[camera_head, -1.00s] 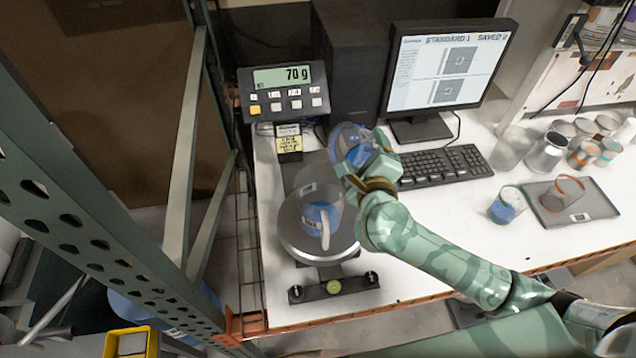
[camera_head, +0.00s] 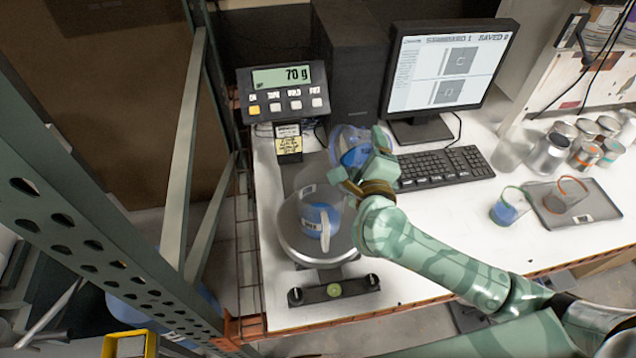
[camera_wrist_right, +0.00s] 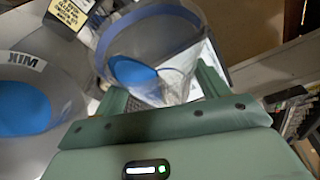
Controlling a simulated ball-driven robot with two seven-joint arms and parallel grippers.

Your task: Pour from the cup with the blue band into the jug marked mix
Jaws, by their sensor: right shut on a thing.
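My right gripper (camera_head: 366,160) is shut on the clear cup with the blue band (camera_head: 347,147), holding it above the table, behind and right of the jug. In the right wrist view the cup (camera_wrist_right: 172,82) sits between my fingers, blue liquid pooled inside it; it looks tilted, by how much I cannot tell. The clear jug (camera_head: 316,212) stands upright on the round scale pan, blue liquid in its lower part and its pale handle toward the front. Its "MIX" label shows in the right wrist view (camera_wrist_right: 22,60). No stream between cup and jug is visible. My left gripper is out of view.
The scale display (camera_head: 283,91) reads 70 g. A green-banded cup (camera_head: 508,207) with blue liquid and an orange-banded cup (camera_head: 566,194) stand at the right, the latter on a flat grey plate. Keyboard (camera_head: 442,167) and monitor are behind; several cans stand back right. A metal rack upright is at left.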

